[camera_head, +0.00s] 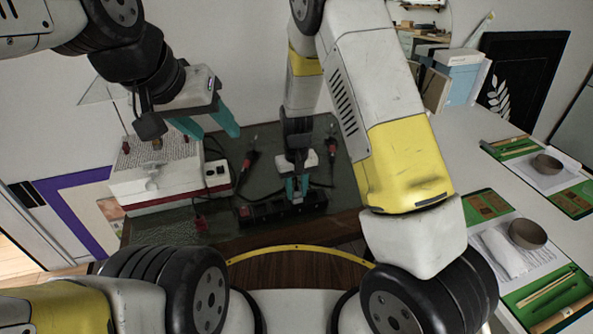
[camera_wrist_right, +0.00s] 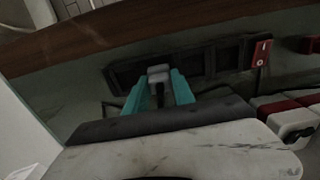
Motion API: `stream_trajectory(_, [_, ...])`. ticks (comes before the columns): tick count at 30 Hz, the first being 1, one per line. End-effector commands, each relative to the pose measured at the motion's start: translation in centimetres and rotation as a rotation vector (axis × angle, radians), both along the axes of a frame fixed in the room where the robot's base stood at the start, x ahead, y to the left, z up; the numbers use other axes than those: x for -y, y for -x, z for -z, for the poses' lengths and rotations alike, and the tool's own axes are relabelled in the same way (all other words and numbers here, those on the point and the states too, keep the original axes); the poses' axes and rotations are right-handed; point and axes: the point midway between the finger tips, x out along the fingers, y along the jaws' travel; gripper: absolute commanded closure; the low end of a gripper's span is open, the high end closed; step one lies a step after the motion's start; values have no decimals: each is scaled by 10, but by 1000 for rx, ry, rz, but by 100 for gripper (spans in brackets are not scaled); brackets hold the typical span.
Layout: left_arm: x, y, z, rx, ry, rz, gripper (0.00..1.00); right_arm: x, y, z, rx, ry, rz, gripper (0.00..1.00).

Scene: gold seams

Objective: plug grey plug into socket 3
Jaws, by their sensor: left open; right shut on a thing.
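A dark power strip (camera_head: 262,211) lies near the table's front edge, and it also shows in the right wrist view (camera_wrist_right: 213,63). My right gripper (camera_head: 297,186) points down over the strip's right part in the head view. In the right wrist view its teal fingers (camera_wrist_right: 160,82) are shut on the grey plug (camera_wrist_right: 158,71). The plug is over the strip; I cannot tell whether it is seated or which socket is under it. Socket numbers are not readable. My left gripper (camera_head: 208,130) is open and empty, high above the white-and-red box.
The white-and-red box (camera_head: 155,180) stands left of the strip. Red-and-black plugs with cables (camera_head: 249,160) lie behind the strip. The strip's red switch (camera_wrist_right: 261,54) shows in the right wrist view. A white table (camera_head: 460,160) with green mats and bowls is at right.

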Motion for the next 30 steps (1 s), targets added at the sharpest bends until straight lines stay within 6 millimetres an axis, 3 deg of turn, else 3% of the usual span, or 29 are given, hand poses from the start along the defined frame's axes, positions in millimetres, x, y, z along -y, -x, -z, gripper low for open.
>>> stream_trajectory(28, [0,0,0,0,0,0,48,0,0,12,1,0,1,100])
stream_trajectory(29, [0,0,0,0,0,0,48,0,-1,12,1,0,0,68])
stream_trajectory(30, [0,0,0,0,0,0,48,0,-1,12,1,0,0,60])
